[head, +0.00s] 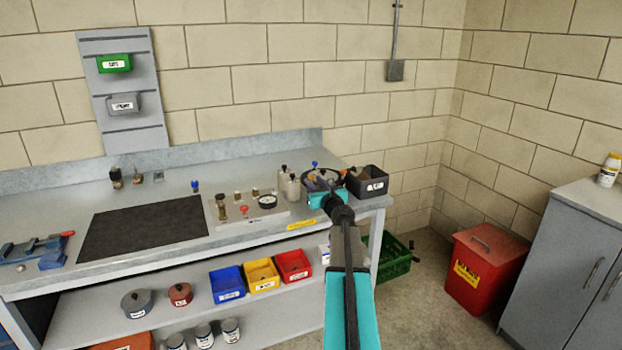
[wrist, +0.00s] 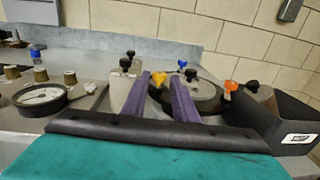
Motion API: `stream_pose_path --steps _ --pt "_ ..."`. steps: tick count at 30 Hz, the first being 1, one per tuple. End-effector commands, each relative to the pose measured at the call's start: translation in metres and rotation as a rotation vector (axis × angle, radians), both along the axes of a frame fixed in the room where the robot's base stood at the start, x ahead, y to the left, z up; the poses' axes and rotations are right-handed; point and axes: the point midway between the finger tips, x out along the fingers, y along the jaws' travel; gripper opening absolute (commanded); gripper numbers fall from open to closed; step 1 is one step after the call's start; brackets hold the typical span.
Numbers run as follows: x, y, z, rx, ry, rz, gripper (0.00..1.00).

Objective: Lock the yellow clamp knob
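The yellow clamp knob (wrist: 159,80) shows in the wrist view, in the gap between my gripper's (wrist: 160,84) two purple fingers, near their tips. The fingers are apart, and I see no clear contact with the knob. Whether the knob is level with the tips or just beyond them, I cannot tell. A dark round fixture (wrist: 207,94) lies behind and right of the knob, partly hidden by the right finger.
A black bin (head: 367,182) stands right of the fixture. A gauge (wrist: 42,96) is to the left. The dark mat (head: 143,222) is clear.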

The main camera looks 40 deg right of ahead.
Motion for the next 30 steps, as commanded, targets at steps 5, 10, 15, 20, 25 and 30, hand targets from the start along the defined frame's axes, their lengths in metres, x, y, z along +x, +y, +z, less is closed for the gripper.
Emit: stream_pose_path --steps 5,10,15,20,25,30 --pt "0.016 -0.008 0.0 0.0 0.0 0.001 0.26" --pt "0.029 -0.014 0.0 0.001 0.0 0.001 0.26" --pt "0.036 -0.017 0.0 0.001 0.0 0.001 0.26" --pt "0.039 -0.019 0.0 0.001 0.0 0.001 0.26" --pt "0.039 -0.019 0.0 0.001 0.0 0.0 0.26" --pt "0.039 -0.019 0.0 0.001 0.0 0.0 0.14"
